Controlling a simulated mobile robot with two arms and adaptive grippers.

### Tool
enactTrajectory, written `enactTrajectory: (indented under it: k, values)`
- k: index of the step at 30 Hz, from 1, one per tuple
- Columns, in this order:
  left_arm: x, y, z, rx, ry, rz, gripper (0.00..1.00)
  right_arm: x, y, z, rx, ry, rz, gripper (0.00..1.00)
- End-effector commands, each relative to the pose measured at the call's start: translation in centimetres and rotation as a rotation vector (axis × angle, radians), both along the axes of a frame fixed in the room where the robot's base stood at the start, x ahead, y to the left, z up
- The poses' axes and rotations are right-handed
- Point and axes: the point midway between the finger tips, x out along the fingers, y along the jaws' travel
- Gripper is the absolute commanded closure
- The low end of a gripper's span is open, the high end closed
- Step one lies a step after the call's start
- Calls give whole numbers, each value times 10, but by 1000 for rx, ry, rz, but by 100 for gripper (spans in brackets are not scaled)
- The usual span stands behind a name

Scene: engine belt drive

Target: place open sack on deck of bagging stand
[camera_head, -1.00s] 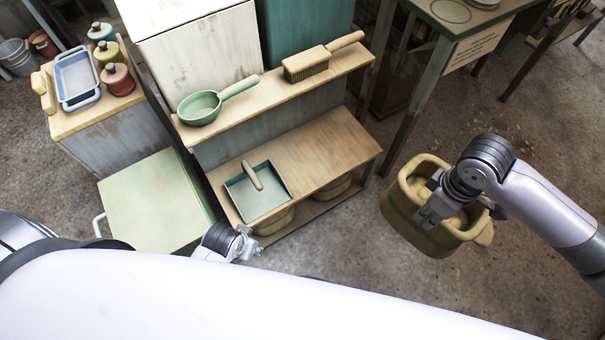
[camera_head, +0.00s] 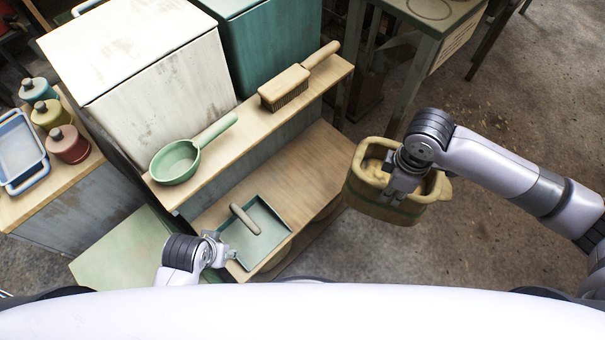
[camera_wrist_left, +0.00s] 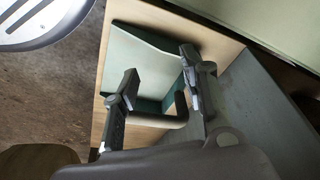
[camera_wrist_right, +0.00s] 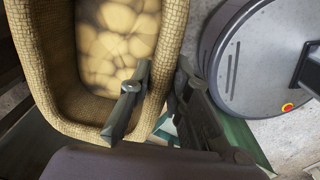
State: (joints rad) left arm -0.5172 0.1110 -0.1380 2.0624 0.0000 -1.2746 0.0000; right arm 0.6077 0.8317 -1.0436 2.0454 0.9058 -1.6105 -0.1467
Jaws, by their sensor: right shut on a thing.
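The open sack (camera_head: 362,200), tan woven with a green band and filled with round lumps, hangs upright in my right gripper (camera_head: 400,185) at the right end of the bagging stand. In the right wrist view the fingers grip the rim of the sack (camera_wrist_right: 100,108), one inside and one outside. The stand's wooden deck (camera_head: 312,165) carries a green scoop tray (camera_head: 262,228) with a grey-brown handle at its near left end. My left gripper (camera_head: 218,250) is beside that tray. In the left wrist view its fingers (camera_wrist_left: 160,65) are apart, over the tray and handle, apparently holding nothing.
An upper shelf on the stand holds a green pan (camera_head: 176,160) and a brush (camera_head: 285,86). White and teal bins (camera_head: 150,75) stand behind. A side cabinet with jars (camera_head: 68,144) is at left. A table (camera_head: 440,15) is at back right. The deck's right part looks bare.

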Motion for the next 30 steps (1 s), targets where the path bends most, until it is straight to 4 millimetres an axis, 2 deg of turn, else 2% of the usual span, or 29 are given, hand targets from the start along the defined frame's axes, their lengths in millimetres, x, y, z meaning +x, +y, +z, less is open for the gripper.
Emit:
enactTrajectory:
  k: [8,19,30]
  values:
    - [-1,1,29,-1,-18,2,60,37,37,0,6,-7,3,100]
    - [-15,4,93,-2,-52,7,60,96,97,0,3,-5,2,100]
    - [-16,4,84,-2,-50,7,60,127,127,1,3,-4,1,100]
